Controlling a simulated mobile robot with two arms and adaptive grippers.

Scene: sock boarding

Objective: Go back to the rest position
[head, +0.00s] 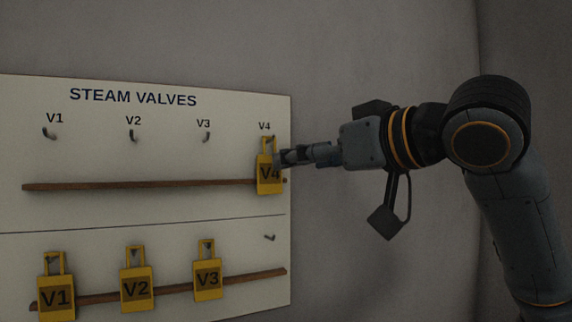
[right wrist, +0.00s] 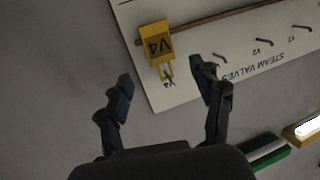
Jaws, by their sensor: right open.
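My right gripper (head: 285,157) reaches in from the right at the board's right edge, beside the yellow V4 tag (head: 268,178). In the right wrist view the gripper (right wrist: 163,82) is open, its fingers wide apart. The V4 tag (right wrist: 154,42) there lies beyond and between the fingertips, and no finger is seen closed on it. In the head view the tag hangs at the upper V4 hook, in front of the right end of the upper wooden rail (head: 140,185). My left gripper is not in view.
The white STEAM VALVES board (head: 100,215) has empty upper hooks V1 (head: 49,134), V2 (head: 133,136) and V3 (head: 206,136). Tags V1 (head: 56,297), V2 (head: 136,290) and V3 (head: 208,279) hang in the lower row. Bare grey wall (head: 340,50) lies right of the board.

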